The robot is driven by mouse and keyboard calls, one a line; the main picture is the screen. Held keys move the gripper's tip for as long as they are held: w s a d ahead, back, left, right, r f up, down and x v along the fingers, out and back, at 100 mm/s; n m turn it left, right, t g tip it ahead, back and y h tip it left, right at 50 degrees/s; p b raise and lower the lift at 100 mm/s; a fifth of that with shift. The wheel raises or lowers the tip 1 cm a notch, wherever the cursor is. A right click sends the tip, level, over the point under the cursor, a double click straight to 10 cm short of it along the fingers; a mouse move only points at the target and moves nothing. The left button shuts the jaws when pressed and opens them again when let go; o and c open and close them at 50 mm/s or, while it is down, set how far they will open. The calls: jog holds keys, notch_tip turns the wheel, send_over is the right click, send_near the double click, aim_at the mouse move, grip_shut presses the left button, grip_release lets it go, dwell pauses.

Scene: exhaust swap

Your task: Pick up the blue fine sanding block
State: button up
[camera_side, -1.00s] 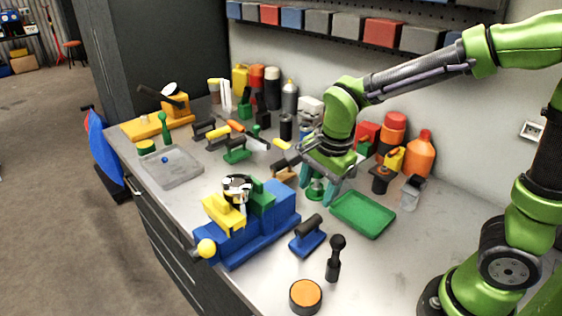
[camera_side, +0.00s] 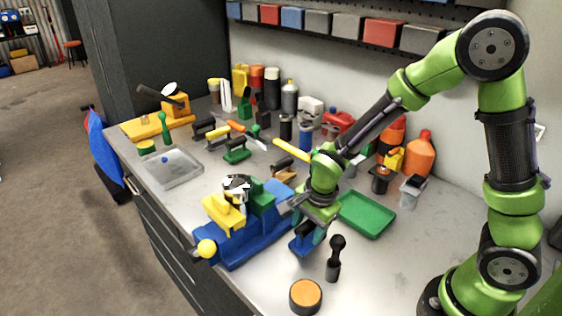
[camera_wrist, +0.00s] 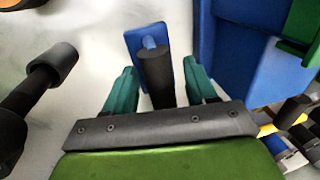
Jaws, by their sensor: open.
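The blue sanding block (camera_side: 302,248) has a blue base and a black handle. It sits on the bench just right of the blue vise, and my gripper partly hides it in the side view. In the wrist view its blue base (camera_wrist: 136,40) and black handle show between my two teal fingers. My gripper (camera_wrist: 160,82) is open, with one finger on each side of the handle. Gaps show between the handle and both fingers. In the side view my gripper (camera_side: 308,230) is low over the block.
The blue vise (camera_side: 240,244) stands close at left, with a yellow and green piece on it. A black-knobbed tool (camera_side: 334,262) and an orange-topped round tin (camera_side: 305,296) stand in front. A green tray (camera_side: 366,214) lies behind at right. Bench right of these is bare.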

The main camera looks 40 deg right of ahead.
aim_at(309, 222)
grip_shut()
dwell(0.3)
notch_tip(309, 222, up, 10)
jog(key=shift+r, duration=0.1)
dwell(0.4)
